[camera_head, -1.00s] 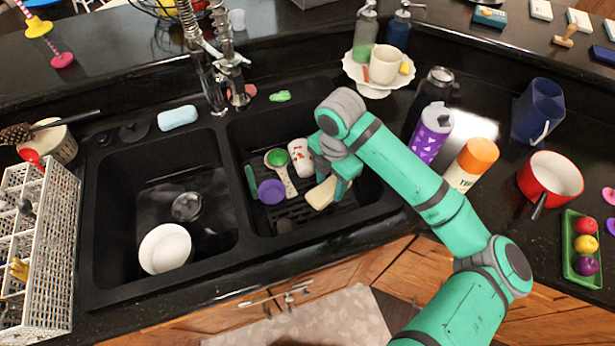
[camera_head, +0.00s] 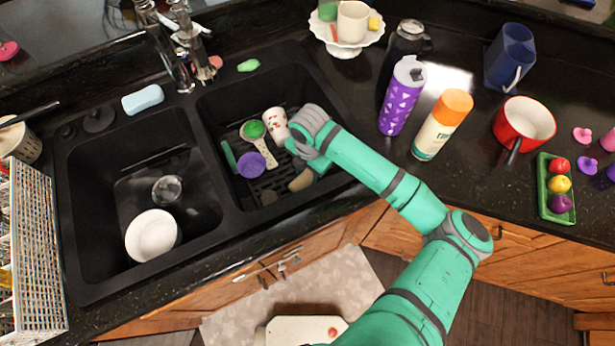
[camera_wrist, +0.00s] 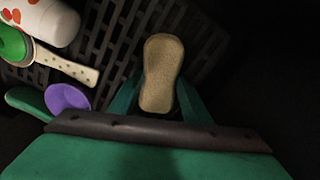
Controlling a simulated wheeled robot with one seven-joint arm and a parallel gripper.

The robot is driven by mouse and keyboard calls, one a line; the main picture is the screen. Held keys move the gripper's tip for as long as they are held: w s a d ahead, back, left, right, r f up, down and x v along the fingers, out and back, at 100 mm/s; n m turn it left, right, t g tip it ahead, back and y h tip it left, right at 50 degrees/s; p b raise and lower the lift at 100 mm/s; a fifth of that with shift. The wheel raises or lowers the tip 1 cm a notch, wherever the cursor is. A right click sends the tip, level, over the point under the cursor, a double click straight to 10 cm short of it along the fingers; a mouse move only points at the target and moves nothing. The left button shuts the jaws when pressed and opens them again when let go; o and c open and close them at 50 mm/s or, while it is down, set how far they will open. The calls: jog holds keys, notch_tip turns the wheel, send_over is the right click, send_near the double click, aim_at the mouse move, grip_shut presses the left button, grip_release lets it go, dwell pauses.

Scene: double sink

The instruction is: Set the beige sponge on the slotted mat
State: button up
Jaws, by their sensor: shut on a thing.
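The beige sponge (camera_wrist: 161,72) is between my gripper's fingers in the wrist view, its long side pointing away from the palm. In the head view the sponge (camera_head: 301,180) shows low in the right basin, partly behind my arm. My gripper (camera_wrist: 160,100) is shut on the sponge. The black slotted mat (camera_wrist: 112,42) lies on the right basin's floor, below and beyond the sponge. In the head view the mat (camera_head: 268,183) is partly covered by dishes. I cannot tell whether the sponge touches the mat.
On the mat's left side are a white patterned cup (camera_head: 276,124), a green-headed spoon (camera_head: 256,136), a purple round item (camera_head: 251,165) and a green item (camera_head: 229,156). The left basin holds a white bowl (camera_head: 152,235) and a glass (camera_head: 167,189). Basin walls surround my gripper.

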aim_at(308, 177)
jog(key=shift+f, duration=1.3)
jog(key=shift+f, duration=0.15)
jog(key=o, duration=1)
notch_tip(308, 177, up, 11)
jog(key=shift+r, duration=0.1)
jog(key=shift+s+r, duration=0.1)
jog(key=shift+r, duration=0.5)
